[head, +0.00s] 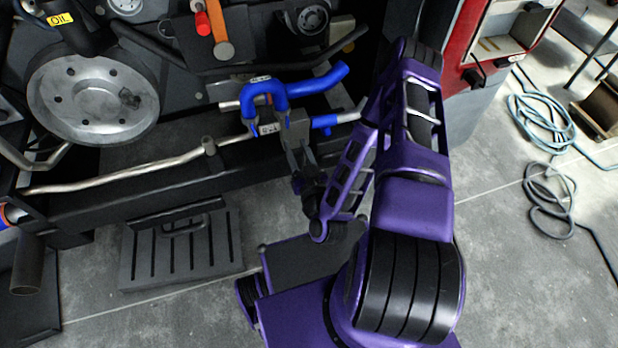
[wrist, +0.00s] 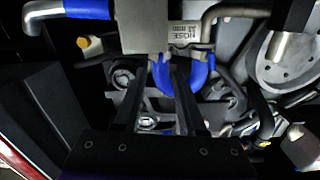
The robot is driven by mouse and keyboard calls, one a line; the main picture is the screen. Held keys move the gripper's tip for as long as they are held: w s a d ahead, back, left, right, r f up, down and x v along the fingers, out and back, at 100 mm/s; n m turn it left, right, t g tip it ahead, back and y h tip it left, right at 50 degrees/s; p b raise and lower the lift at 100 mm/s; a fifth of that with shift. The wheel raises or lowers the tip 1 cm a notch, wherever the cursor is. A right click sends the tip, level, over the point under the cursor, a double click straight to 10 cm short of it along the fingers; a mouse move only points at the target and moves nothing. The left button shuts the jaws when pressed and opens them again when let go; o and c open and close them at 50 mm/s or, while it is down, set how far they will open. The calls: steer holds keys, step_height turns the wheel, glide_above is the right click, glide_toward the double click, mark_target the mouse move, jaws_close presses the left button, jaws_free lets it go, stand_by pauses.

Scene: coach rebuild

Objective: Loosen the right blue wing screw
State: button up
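My gripper (wrist: 162,68) has its two dark fingers apart, with a visible gap between them, in the wrist view. The fingertips are close to a grey block (wrist: 160,27) with a label reading HOSE, and I cannot tell whether they touch it. A curved blue part (wrist: 190,78) shows beside and behind the right finger. In the head view, the blue hose (head: 264,86) loops above the grey block, and my gripper reaches up to it from below.
A bent metal pipe (head: 120,181) runs left of the block, below a large round metal disc (head: 92,98). A red cabinet (head: 465,45) stands at the right. Coiled hoses (head: 543,125) lie on the open floor there. A slotted dark plate (head: 180,250) lies at lower left.

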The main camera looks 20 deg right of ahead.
steer(key=s, duration=1)
steer(key=shift+r, duration=0.1)
